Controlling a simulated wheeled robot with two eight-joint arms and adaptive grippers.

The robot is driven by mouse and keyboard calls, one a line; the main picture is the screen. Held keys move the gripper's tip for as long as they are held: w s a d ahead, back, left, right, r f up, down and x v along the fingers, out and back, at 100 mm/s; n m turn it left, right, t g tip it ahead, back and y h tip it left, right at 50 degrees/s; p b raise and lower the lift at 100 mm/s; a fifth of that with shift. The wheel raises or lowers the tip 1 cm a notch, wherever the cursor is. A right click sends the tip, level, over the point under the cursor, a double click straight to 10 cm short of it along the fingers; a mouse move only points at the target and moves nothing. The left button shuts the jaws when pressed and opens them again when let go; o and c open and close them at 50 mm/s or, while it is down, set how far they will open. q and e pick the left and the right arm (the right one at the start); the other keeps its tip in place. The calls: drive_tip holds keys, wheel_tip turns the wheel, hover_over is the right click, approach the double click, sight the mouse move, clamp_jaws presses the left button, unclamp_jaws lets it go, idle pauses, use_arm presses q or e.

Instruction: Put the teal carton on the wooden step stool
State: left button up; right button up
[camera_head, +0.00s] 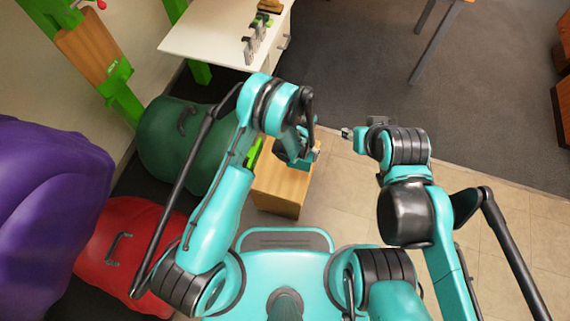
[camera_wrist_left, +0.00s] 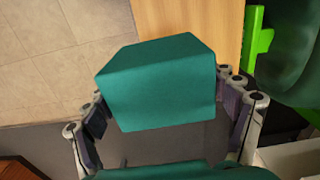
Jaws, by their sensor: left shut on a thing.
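The teal carton (camera_wrist_left: 158,85) is held between the two fingers of my left gripper (camera_wrist_left: 165,108) in the left wrist view. In the head view my left gripper (camera_head: 308,153) is over the far end of the wooden step stool (camera_head: 280,192) and hides most of the carton. The stool's pale wood top (camera_wrist_left: 190,17) shows behind the carton in the wrist view. I cannot tell whether the carton touches it. My right gripper (camera_head: 347,133) is to the right of the stool, over the floor, too small to read.
A dark green sack (camera_head: 170,150) and a red sack (camera_head: 125,245) lie left of the stool, near a large purple one (camera_head: 45,205). A white table (camera_head: 215,35) with small items stands at the back. Tiled floor (camera_head: 345,190) is clear to the right.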

use_arm(q)
drive_tip(key=f, duration=0.1)
drive_tip(key=d+f, duration=0.1)
drive_tip(key=s+f, duration=0.1)
drive_tip(key=f, duration=0.1)
drive_tip(key=shift+s+d+f+b, duration=0.1)
drive_tip(key=shift+d+b, duration=0.2)
drive_tip(key=shift+d, duration=0.1)
drive_tip(key=w+a+f+b, duration=0.2)
drive_tip(key=f, duration=0.1)
drive_tip(key=w+a+f+b, duration=0.2)
drive_tip(key=w+a+f, duration=0.1)
drive_tip(key=f, duration=0.1)
drive_tip(key=w+a+f+b, duration=0.2)
drive_tip(key=a+f, duration=0.1)
drive_tip(key=shift+w+f, duration=0.35)
drive_tip(key=shift+f, duration=0.05)
drive_tip(key=shift+r, duration=0.1)
drive_tip(key=o, duration=1.3)
